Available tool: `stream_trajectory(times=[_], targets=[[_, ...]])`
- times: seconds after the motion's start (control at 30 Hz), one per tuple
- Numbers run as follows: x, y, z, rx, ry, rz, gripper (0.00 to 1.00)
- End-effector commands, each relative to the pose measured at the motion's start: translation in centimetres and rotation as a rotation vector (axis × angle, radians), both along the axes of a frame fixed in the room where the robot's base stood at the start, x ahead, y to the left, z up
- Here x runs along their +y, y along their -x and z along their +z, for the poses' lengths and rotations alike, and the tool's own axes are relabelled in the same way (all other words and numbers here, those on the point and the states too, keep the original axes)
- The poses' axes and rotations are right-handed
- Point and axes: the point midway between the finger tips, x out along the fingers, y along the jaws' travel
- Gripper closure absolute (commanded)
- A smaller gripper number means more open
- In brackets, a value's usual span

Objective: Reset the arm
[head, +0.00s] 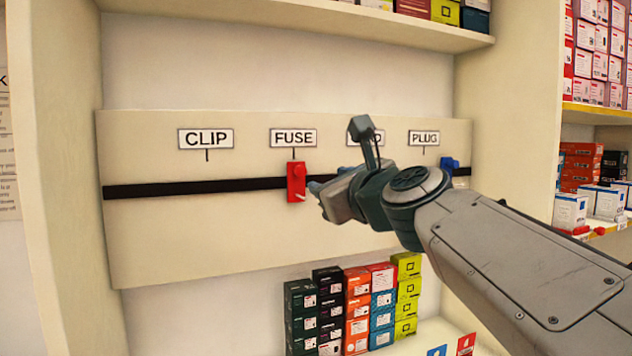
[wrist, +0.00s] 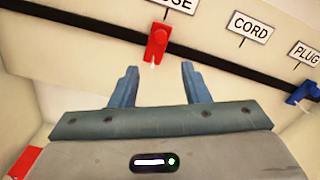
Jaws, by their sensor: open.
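My gripper (wrist: 160,86) is open and empty in the wrist view, its two blue-grey fingers apart. In the head view my gripper (head: 313,190) is at the end of my arm, in front of the panel near the FUSE label (head: 293,137), with its fingers partly hidden. A red holder (head: 296,182) sits on the black rail below FUSE. It also shows beyond my fingertips in the wrist view (wrist: 156,42), with a gap between. A blue holder (head: 449,163) sits on the rail below the PLUG label (head: 423,138).
The pale panel (head: 200,245) carries a black rail (head: 150,189) and a CLIP label (head: 206,139). The CORD label (wrist: 250,27) is clear in the wrist view. Several stacked boxes (head: 357,310) stand below the panel. Side shelves at right hold more boxes (head: 571,210).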

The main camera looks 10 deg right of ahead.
Motion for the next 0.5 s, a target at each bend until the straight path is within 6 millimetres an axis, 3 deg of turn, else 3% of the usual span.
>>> stream_trajectory(times=[0.17,0.27,0.37,0.5], targets=[[0.2,0.0,-0.5,0.012,0.048,0.007,0.58],[0.9,0.2,-2.4,0.046,0.203,0.041,0.58],[2.0,0.8,-5.9,0.100,0.471,0.116,0.58],[3.2,2.8,-12.1,0.175,0.908,0.293,0.58]])
